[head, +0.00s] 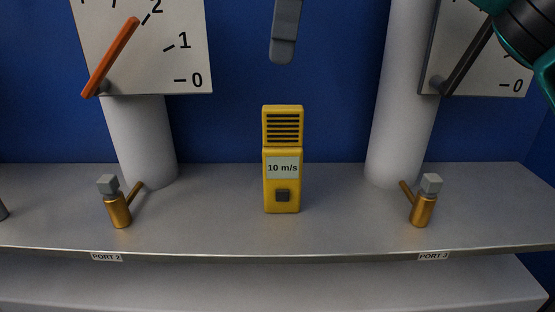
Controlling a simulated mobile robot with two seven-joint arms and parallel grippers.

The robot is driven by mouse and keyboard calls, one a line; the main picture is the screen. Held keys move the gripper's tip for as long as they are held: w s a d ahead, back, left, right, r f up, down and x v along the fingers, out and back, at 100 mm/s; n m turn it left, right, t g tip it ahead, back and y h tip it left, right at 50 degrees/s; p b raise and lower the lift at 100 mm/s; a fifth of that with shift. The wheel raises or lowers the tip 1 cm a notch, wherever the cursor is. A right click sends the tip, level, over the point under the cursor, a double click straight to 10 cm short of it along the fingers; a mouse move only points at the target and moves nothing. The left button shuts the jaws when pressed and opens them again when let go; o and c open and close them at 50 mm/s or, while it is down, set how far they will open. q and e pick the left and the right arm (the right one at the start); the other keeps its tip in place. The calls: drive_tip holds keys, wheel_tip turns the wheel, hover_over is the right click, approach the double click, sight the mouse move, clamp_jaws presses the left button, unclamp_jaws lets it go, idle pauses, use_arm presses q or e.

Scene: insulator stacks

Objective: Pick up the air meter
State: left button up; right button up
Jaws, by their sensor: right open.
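The air meter (282,190) is a yellow upright block with a dark slotted grille on top, a label reading "10 m/s" and a dark square button. It stands on the grey shelf, in the middle of the head view. A grey finger of my right gripper (284,48) hangs in from the top edge, above the meter and apart from it. The rest of that gripper is out of frame. Nothing shows held in it. My left gripper is not in view.
The shelf (210,215) carries a brass valve (120,211) at Port 2 and another brass valve (422,210) at Port 3. White columns (146,140) with dials (160,60) flank the meter. The shelf beside the meter is clear.

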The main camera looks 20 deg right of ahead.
sight(284, 107)
drive_tip(key=shift+d, duration=0.35)
drive_tip(key=f, duration=0.2)
drive_tip(key=f+b, duration=0.1)
drive_tip(key=f, duration=0.3)
drive_tip(key=shift+w+a+f, duration=0.1)
drive_tip(key=shift+a+f, duration=0.2)
drive_tip(key=shift+a, duration=0.05)
drive_tip(key=f, duration=0.3)
drive_tip(key=f+b, duration=0.1)
drive_tip(key=shift+w+d+f, duration=0.2)
drive_tip(key=shift+w+f, duration=0.05)
drive_tip(key=shift+f, duration=0.45)
drive_tip(key=shift+a+f, duration=0.1)
drive_tip(key=shift+f, duration=0.05)
drive_tip(key=c, duration=0.9)
clamp_jaws()
